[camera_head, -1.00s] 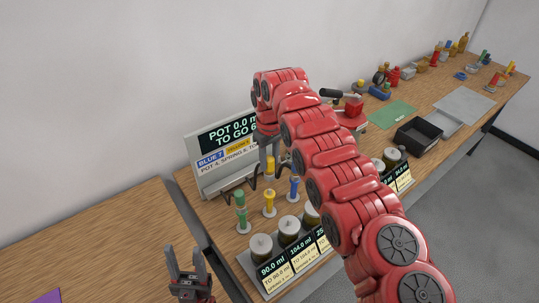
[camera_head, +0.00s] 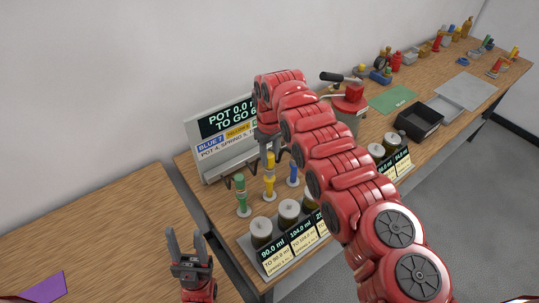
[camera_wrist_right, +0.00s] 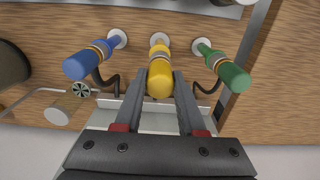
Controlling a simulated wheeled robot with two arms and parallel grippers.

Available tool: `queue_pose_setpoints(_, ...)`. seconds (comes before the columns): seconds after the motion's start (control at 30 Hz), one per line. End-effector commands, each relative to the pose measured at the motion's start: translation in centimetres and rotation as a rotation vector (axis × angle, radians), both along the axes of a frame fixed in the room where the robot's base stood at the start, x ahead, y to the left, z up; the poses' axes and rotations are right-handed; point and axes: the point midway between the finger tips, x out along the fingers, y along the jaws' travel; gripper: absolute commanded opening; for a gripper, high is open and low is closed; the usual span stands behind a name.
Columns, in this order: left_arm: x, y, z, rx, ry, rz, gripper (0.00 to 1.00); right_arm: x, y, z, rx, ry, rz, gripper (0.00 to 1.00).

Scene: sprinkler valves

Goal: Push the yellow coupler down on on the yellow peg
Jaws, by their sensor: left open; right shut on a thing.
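The yellow coupler (camera_wrist_right: 160,78) is between the fingertips of my right gripper (camera_wrist_right: 161,84), which is shut on it. It lines up with the yellow peg (camera_head: 269,189), whose round pale base (camera_wrist_right: 160,39) shows in the right wrist view. In the head view the coupler (camera_head: 270,160) is upright at the peg's top, partly behind my right gripper (camera_head: 268,150). I cannot tell how far down it sits. My left gripper (camera_head: 186,245) is open and empty, low at the left, apart from the pegs.
A green coupler and peg (camera_head: 241,192) stand left of the yellow one, and a blue pair (camera_head: 293,174) stands right. Dark hoses hang close by. Several jars (camera_head: 262,228) with label cards stand in front. A display board (camera_head: 225,130) is behind.

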Motion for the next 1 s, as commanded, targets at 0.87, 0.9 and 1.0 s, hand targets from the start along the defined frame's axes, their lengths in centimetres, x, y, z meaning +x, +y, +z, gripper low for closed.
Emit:
queue_pose_setpoints(0.87, 0.0, 0.0, -1.7, 0.000, 0.000, 0.000, 0.50, 0.0, 0.0, -2.5, 0.000, 0.000, 0.000, 0.74)
queue_pose_setpoints(0.9, 0.0, 0.0, -1.7, 0.000, 0.000, 0.000, 0.50, 0.0, 0.0, -2.5, 0.000, 0.000, 0.000, 0.74)
queue_pose_setpoints(1.0, 0.0, 0.0, -1.7, 0.000, 0.000, 0.000, 0.50, 0.0, 0.0, -2.5, 0.000, 0.000, 0.000, 0.74)
